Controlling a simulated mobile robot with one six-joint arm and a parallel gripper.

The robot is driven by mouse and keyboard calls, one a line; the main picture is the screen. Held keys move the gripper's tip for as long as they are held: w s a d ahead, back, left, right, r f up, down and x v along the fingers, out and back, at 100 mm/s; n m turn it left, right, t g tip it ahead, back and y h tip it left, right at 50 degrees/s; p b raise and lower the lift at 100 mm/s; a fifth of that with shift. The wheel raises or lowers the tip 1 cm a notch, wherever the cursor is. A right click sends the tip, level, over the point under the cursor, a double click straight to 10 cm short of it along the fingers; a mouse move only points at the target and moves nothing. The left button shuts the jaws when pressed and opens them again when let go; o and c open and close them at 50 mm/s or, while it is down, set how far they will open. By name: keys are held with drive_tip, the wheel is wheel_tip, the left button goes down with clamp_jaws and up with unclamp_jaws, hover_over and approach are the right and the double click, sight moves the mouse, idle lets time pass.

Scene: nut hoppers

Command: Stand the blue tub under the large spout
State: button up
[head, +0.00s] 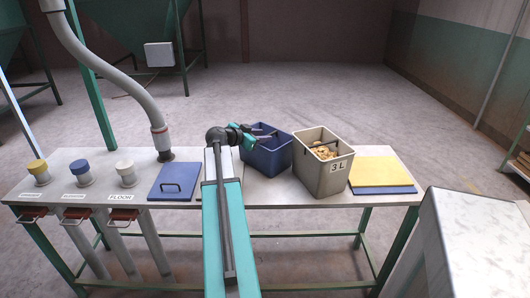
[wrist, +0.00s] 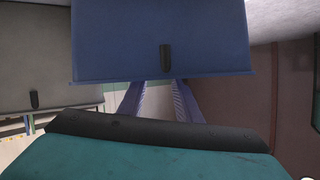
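The blue tub (head: 268,157) stands on the table just right of my arm in the head view. My gripper (head: 262,138) reaches in over its left rim, close to its dark handle. The wrist view shows the blue tub's side (wrist: 150,35) with a dark handle pivot, and its rim close to the gripper. Whether the fingers are shut on the handle is unclear. A thick grey spout (head: 159,135) with a red collar and dark mouth hangs over the table, left of my arm. The blue tub is well to its right.
A beige tub (head: 320,178) marked 3 L, holding nuts, stands right beside the blue tub. A blue lid (head: 172,187) with a handle lies below the grey spout. Yellow and blue boards (head: 378,172) lie at right. Three capped pipes (head: 80,170) stand at the left.

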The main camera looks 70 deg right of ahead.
idle(0.3)
drive_tip(key=shift+p+x, duration=0.75)
drive_tip(key=shift+x, duration=1.9)
drive_tip(key=shift+w+f, duration=0.1)
drive_tip(key=shift+c, duration=0.4)
clamp_jaws()
